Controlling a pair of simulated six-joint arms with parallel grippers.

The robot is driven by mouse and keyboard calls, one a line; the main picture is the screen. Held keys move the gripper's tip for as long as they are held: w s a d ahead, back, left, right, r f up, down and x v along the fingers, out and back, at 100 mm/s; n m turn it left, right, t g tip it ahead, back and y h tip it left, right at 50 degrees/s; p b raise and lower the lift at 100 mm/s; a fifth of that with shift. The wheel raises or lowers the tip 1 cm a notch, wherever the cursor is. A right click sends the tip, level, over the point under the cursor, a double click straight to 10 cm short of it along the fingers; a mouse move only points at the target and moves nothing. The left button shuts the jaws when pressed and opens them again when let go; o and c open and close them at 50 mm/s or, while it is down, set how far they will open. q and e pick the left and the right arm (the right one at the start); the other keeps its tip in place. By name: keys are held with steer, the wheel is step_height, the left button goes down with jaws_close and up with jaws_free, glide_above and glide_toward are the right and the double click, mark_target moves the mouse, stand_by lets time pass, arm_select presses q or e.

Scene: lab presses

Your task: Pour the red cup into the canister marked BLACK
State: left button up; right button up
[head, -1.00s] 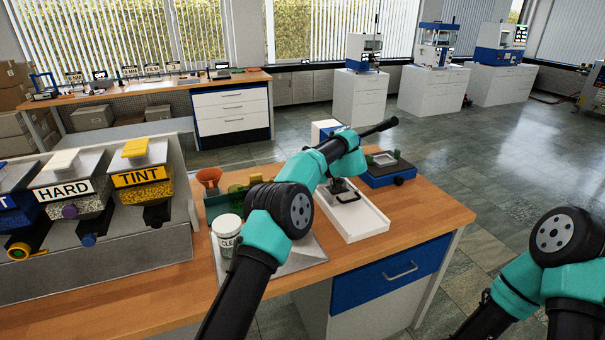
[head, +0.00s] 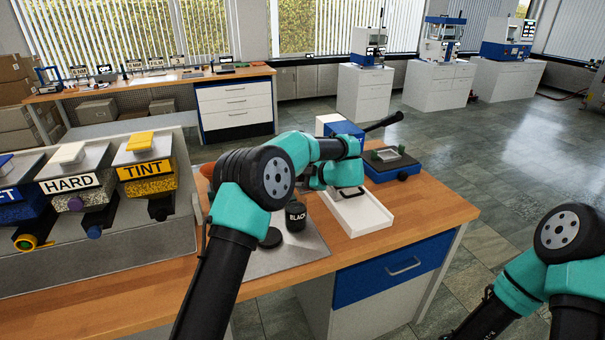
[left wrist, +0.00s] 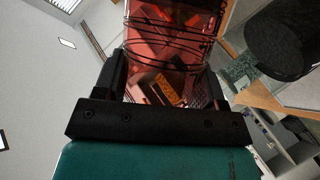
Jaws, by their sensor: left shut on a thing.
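The canister marked BLACK (head: 296,217) stands upright on the grey mat in the head view, left of the white tray. A flat black disc (head: 271,238), which looks like its lid, lies beside it. A dark round body (left wrist: 286,45) at the upper right of the left wrist view is probably this canister. My left gripper (left wrist: 172,88) is shut on the see-through red cup (left wrist: 168,45), with a jaw on each side of it. The cup looks tilted, with dark pieces and an orange label showing through. In the head view my left arm hides the cup. My right gripper is out of view.
The white tray (head: 372,222) and a blue device (head: 391,166) are to the right on the bench. The hopper rack with HARD (head: 72,184) and TINT (head: 146,169) stands left. A grey mat (head: 305,258) has free room in front.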

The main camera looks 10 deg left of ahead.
arm_select(q)
steer(key=shift+s+a+f+n+t, duration=0.1)
steer(key=shift+s+n+t, duration=0.3)
steer(key=shift+n, duration=0.15)
steer(key=shift+s+a+f+n+t, duration=0.1)
steer(key=shift+s+n+t, duration=0.3)
steer(key=shift+n, duration=0.15)
steer(key=shift+s+a+f+n+t+y, duration=0.1)
steer(key=shift+s+n+t+y, duration=0.45)
steer(key=shift+n, duration=1.1)
steer(key=shift+s+a+n+t+y, duration=0.1)
steer(key=shift+s+n+t+y, duration=0.45)
steer(key=shift+n, duration=1.05)
steer(key=shift+s+a+f+n+t+y, duration=0.1)
steer(key=shift+s+n+t+y, duration=0.2)
steer(key=shift+s+n+t, duration=0.9)
steer(key=shift+w+r+n+g, duration=0.1)
steer(key=shift+w+n+g, duration=0.35)
steer(key=shift+w, duration=0.1)
step_height(320, 180, up, 4)
steer(key=shift+f, duration=0.1)
